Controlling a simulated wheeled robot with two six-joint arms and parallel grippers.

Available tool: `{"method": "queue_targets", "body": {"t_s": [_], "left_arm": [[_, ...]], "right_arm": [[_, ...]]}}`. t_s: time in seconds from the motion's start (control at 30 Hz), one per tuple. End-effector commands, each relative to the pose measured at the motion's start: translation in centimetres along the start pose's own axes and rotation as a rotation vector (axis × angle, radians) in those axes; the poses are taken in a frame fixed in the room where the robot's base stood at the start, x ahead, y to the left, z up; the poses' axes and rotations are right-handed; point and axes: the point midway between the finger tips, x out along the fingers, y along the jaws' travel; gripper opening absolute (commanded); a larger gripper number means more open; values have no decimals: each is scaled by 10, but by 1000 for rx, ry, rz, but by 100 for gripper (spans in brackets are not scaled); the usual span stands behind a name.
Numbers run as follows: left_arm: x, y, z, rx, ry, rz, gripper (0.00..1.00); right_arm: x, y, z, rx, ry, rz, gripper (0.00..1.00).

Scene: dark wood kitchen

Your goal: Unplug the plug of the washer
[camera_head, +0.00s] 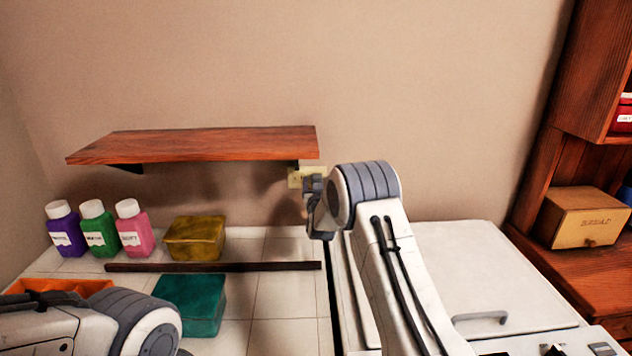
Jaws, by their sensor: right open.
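A pale yellowish wall outlet (294,179) sits on the wall just under the right end of the wooden shelf. The plug is hard to make out there; my right gripper and wrist partly cover that spot. My right gripper (312,212) is open, close to the wall, just right of and slightly below the outlet. I cannot tell whether it touches anything. The white washer (470,265) stands at the right, its lid closed, partly behind my right arm. My left arm shows at the bottom left, but its gripper fingers do not show.
A wooden shelf (200,144) juts from the wall above the outlet. Purple, green and pink bottles (131,230), a yellow box (195,239), a teal box (192,304) and a dark bar (215,267) are on the tiled counter. A bread box (580,217) stands at the right.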

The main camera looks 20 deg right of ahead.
Motion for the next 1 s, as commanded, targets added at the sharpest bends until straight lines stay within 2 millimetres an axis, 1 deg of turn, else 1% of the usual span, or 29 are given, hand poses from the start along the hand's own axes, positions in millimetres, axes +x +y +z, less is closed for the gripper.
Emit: {"method": "queue_targets", "body": {"t_s": [0.23, 0.5, 0.53, 0.57, 0.6, 0.67, 0.7, 1.0], "left_arm": [[6, 0, 0, 0, 0, 0, 0], [6, 0, 0, 0, 0, 0, 0], [6, 0, 0, 0, 0, 0, 0], [6, 0, 0, 0, 0, 0, 0], [6, 0, 0, 0, 0, 0, 0], [6, 0, 0, 0, 0, 0, 0], [6, 0, 0, 0, 0, 0, 0], [7, 0, 0, 0, 0, 0, 0]], "right_arm": [[0, 0, 1, 0, 0, 0, 72], [0, 0, 0, 0, 0, 0, 72], [0, 0, 0, 0, 0, 0, 65], [0, 0, 0, 0, 0, 0, 53], [0, 0, 0, 0, 0, 0, 38], [0, 0, 0, 0, 0, 0, 15], [0, 0, 0, 0, 0, 0, 0], [-2, 0, 0, 0, 1, 0, 0]]}}
